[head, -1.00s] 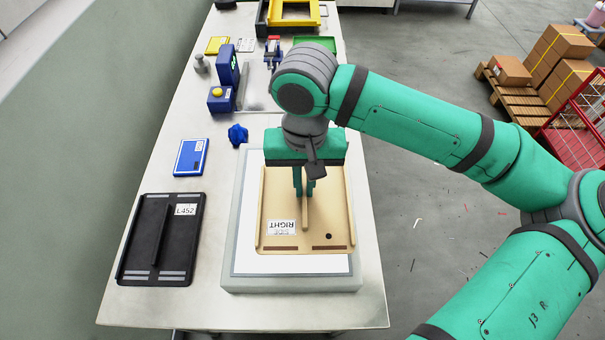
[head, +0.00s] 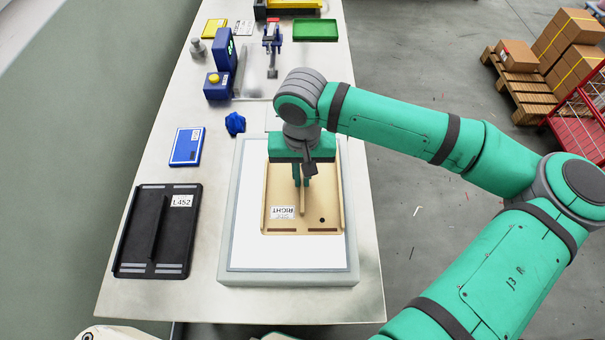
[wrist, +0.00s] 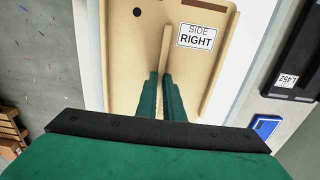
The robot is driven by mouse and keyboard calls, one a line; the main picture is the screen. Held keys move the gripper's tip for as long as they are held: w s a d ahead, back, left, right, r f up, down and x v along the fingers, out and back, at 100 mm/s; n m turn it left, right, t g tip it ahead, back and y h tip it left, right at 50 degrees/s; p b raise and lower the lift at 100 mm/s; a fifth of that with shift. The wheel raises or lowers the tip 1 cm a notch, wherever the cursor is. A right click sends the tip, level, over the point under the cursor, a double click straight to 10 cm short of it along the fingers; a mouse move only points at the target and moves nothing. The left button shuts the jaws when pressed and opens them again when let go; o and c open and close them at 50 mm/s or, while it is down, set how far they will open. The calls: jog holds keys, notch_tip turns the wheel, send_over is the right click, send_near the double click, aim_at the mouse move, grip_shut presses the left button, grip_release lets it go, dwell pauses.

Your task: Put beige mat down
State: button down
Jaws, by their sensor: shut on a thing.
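The beige mat (head: 282,196) is a tray-like plate with a central rib, raised side edges and a label reading "SIDE RIGHT". It is over the white-topped grey platform (head: 245,265) in the head view. I cannot tell whether it touches the white surface. My gripper (head: 302,184) is shut on the mat's central rib. In the wrist view, the green fingers of my gripper (wrist: 161,85) pinch the rib of the beige mat (wrist: 130,60), and the label faces the camera upright. My gripper hides part of the mat's far end.
A black mat (head: 180,235) labelled L452 lies left of the platform. A blue device (head: 217,87), a clamp (head: 272,40) and a green tray (head: 316,29) stand farther back. Bare table surrounds the platform's front.

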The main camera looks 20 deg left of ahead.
jog(key=shift+f, duration=0.1)
jog(key=c, duration=1.9)
grip_release()
